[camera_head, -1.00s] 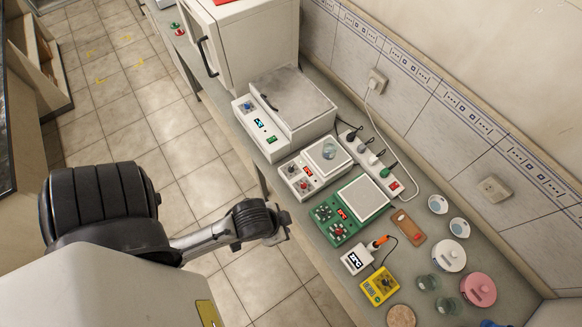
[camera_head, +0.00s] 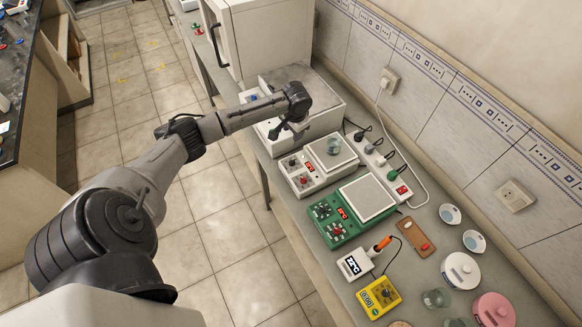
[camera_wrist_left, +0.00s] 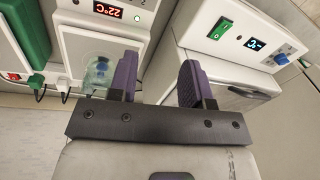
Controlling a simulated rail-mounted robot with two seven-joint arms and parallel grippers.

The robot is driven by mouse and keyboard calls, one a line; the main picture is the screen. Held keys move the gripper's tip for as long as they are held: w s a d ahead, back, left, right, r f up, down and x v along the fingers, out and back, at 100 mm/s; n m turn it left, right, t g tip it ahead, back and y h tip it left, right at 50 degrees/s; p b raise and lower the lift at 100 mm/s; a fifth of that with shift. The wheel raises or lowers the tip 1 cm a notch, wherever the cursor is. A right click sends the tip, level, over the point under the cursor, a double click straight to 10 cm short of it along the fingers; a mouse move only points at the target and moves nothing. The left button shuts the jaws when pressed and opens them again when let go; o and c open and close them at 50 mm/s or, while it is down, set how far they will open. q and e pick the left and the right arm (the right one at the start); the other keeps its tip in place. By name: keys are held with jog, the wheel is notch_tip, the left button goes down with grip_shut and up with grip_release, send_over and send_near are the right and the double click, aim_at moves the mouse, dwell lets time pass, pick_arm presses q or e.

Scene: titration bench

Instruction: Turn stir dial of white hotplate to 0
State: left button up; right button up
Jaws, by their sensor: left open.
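The white hotplate (camera_head: 346,164) stands on the bench with a glass beaker (camera_head: 334,146) on its top plate. Its front panel has a red display (camera_head: 311,167), a dark knob (camera_head: 292,162) and a red knob (camera_head: 302,180); I cannot read their labels or settings. In the left wrist view, the hotplate's panel (camera_wrist_left: 72,38) shows 22°C at the upper left, the beaker (camera_wrist_left: 97,72) sits behind a finger, and the dials are not clear. My left gripper (camera_head: 284,132) is open and empty, above the bench between the hotplate and the white box device. My right gripper is out of view.
The white box device (camera_head: 318,112) with a blue knob and green switch (camera_wrist_left: 219,28) stands beside the hotplate. A green hotplate (camera_head: 332,229) is on the other side. A power strip (camera_head: 376,160) with cables runs behind. The yellow meter (camera_head: 379,297) is nearer me.

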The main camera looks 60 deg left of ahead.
aim_at(293, 159)
pick_arm(q)
jog(key=f+n, duration=0.1)
jog(key=f, duration=0.4)
jog(key=f+n+h, duration=0.1)
jog(key=f, duration=0.3)
jog(key=d+f, duration=0.1)
jog(key=f, duration=0.4)
jog(key=shift+s+d+f+n+h+b, duration=0.1)
jog(key=shift+s+f+n+h+b, duration=0.2)
jog(key=shift+n+b, duration=0.1)
jog(key=c, duration=0.8)
